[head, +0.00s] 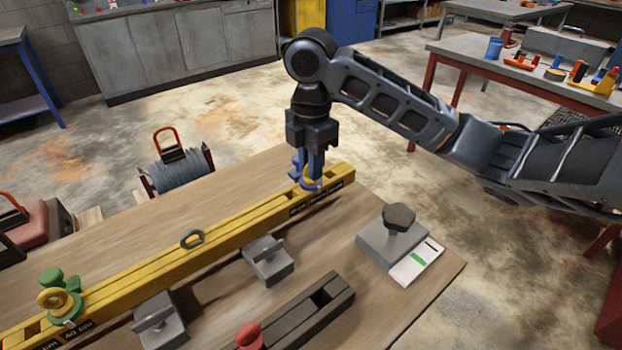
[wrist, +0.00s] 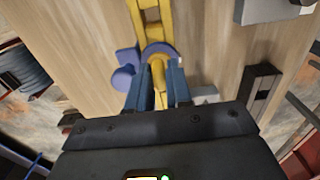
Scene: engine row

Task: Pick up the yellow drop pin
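My gripper (head: 312,180) points down at the far right end of the yellow rail (head: 240,222), at a blue stop piece (head: 297,165). A small yellow part, apparently the yellow drop pin (wrist: 158,70), shows between my two blue fingers in the wrist view. In the head view a bit of yellow (head: 311,185) shows at the fingertips. The blue piece also shows in the wrist view (wrist: 124,77), left of the fingers. The fingers stand close on both sides of the yellow part; I cannot tell whether they touch it. Its lower part is hidden.
Grey clamp blocks (head: 268,262), a dark slotted block (head: 310,318) and a grey block with a dark knob (head: 398,218) stand on the wooden table.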

